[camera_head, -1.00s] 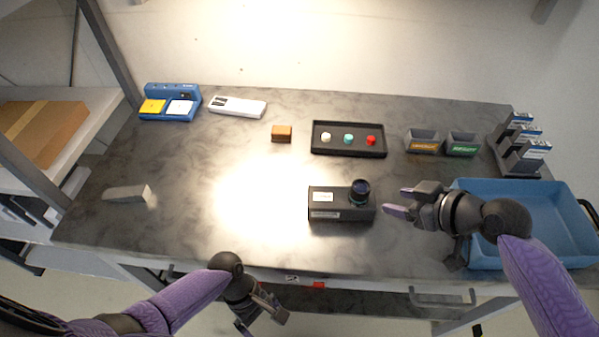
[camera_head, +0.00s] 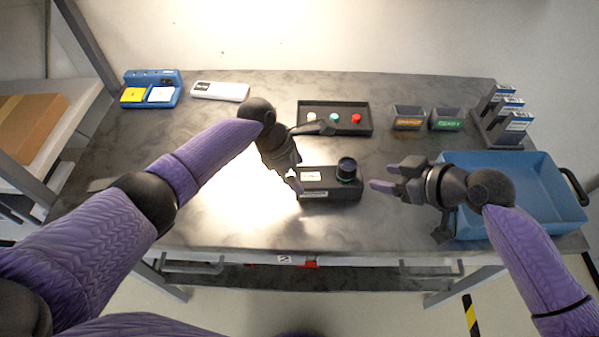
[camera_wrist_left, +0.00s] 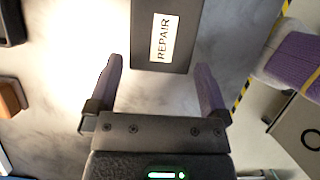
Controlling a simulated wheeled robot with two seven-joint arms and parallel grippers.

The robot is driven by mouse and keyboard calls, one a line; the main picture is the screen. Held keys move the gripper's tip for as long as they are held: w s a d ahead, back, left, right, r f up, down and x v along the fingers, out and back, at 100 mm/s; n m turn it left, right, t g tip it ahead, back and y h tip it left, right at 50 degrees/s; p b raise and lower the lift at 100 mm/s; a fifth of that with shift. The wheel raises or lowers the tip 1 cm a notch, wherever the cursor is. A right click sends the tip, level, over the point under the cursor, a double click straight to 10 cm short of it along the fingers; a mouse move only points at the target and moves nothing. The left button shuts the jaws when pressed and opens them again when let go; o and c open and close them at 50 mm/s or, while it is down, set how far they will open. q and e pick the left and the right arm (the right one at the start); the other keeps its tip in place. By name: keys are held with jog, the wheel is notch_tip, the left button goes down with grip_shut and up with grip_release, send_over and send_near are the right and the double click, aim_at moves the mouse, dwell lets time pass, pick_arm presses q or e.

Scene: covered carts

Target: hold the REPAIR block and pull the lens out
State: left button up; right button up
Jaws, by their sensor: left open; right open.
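The dark REPAIR block (camera_head: 330,190) lies on the bench, with the black lens (camera_head: 346,170) upright on its right part. Its REPAIR label (camera_wrist_left: 163,37) is readable in the left wrist view. My left gripper (camera_head: 314,157) is open over the block's left end. In the left wrist view the block's near end sits between the tips of the left gripper (camera_wrist_left: 160,75), with gaps on both sides. The lens is out of the left wrist view. My right gripper (camera_head: 383,177) is open and empty, just right of the block, its fingers pointing toward it.
A black tray (camera_head: 335,131) with several coloured knobs lies behind the block. Two small bins (camera_head: 408,124) and a rack (camera_head: 487,130) stand back right. A blue crate (camera_head: 530,163) is under my right arm. A brown block (camera_wrist_left: 10,98) shows left in the wrist view.

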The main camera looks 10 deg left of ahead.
aim_at(350, 173)
pick_arm(q)
jog(key=shift+x, duration=1.95)
jog(key=shift+a, duration=0.1)
jog(key=c, duration=1)
pick_arm(e)
jog(key=shift+o, duration=1)
jog(key=shift+a, duration=0.15)
jog(key=o, duration=0.3)
jog(key=a, duration=0.1)
jog(key=s+a+f+m+t, duration=0.1)
jog(key=s+a+t, duration=0.1)
jog(key=shift+f+m, duration=0.3)
jog(key=shift+o, duration=0.2)
jog(key=w+a+f+m+t+h, duration=0.1)
jog(key=w, duration=0.1)
jog(key=w+a+f+m+t+h, duration=0.1)
jog(key=w+a+m+t, duration=0.1)
jog(key=w+a+f+m+t+h, duration=0.1)
jog(key=w+f+m+t, duration=0.1)
jog(key=w, duration=0.1)
jog(key=shift+a+f, duration=0.1)
jog(key=shift+a, duration=0.05)
